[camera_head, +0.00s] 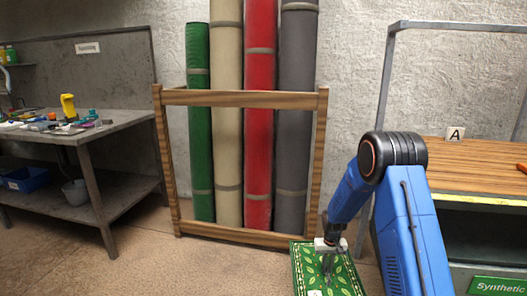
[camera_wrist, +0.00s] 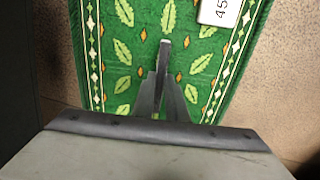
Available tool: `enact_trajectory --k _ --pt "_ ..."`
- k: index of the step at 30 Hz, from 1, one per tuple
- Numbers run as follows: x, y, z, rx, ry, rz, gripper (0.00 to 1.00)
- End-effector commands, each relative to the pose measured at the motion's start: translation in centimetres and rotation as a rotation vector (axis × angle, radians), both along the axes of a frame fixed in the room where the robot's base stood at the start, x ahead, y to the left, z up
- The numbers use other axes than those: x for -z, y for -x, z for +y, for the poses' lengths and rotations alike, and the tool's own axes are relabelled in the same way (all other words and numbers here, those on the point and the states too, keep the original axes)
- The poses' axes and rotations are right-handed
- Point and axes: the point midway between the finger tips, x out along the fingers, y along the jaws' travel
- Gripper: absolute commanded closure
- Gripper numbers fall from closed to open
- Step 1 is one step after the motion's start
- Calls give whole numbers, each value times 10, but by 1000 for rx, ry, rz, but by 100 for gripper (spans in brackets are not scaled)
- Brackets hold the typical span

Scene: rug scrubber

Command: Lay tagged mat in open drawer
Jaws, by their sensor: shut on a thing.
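The green mat (camera_head: 343,275) has pale leaves, orange diamonds and a patterned border. It shows at the bottom of the head view, right of centre, and fills much of the wrist view (camera_wrist: 122,52). A white tag (camera_wrist: 220,11) on it reads "45", partly cut off. My gripper (camera_head: 328,268) is shut on the mat; its fingers (camera_wrist: 164,45) show near the mat's middle in the wrist view. Whether the mat touches the floor is unclear. At lower right, a green "Synthetic" label (camera_head: 497,287) sits on a front below the wooden-topped bench; the drawer's inside is not clearly visible.
The wooden-topped bench (camera_head: 470,152) carries an "A" sign (camera_head: 455,133) and an orange item at its right edge. A wooden rack (camera_head: 240,97) with several upright rug rolls stands behind the mat. A cluttered grey workbench (camera_head: 130,119) is at left. Brown floor (camera_head: 200,265) is clear in front.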

Motion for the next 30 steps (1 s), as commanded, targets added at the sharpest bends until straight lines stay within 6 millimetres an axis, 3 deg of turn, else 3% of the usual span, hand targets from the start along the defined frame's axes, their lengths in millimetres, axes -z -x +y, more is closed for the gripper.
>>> enact_trajectory --k 3,9,30 --pt "33 29 -6 -10 0 4 100" --pt "59 53 -11 -20 0 -1 100" --pt "62 56 -11 -23 0 -2 100"
